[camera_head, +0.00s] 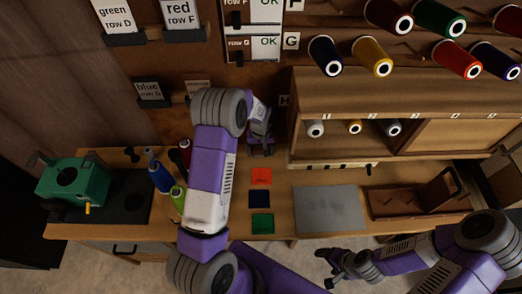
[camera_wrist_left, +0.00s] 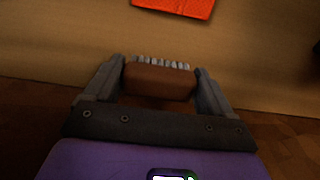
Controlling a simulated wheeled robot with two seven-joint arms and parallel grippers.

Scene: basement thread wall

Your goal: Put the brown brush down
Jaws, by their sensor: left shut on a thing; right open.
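The brown brush (camera_wrist_left: 158,82) is between the fingers of my left gripper (camera_wrist_left: 160,85) in the left wrist view. It has a brown block body with a row of pale bristles along its far edge. My left gripper is shut on it. In the head view my left gripper (camera_head: 262,146) is at the back of the bench, behind the orange square; the brush cannot be made out there. My right gripper (camera_head: 330,268) is open and empty, in front of the bench's front edge.
Orange (camera_head: 261,176), dark blue (camera_head: 259,199) and green (camera_head: 262,223) squares lie on the wooden bench (camera_head: 281,215). A grey mat (camera_head: 329,209) and a brown tray (camera_head: 400,203) lie to the right. Bottles (camera_head: 160,177) and a green machine (camera_head: 73,182) stand left. A thread cabinet (camera_head: 400,100) rises behind.

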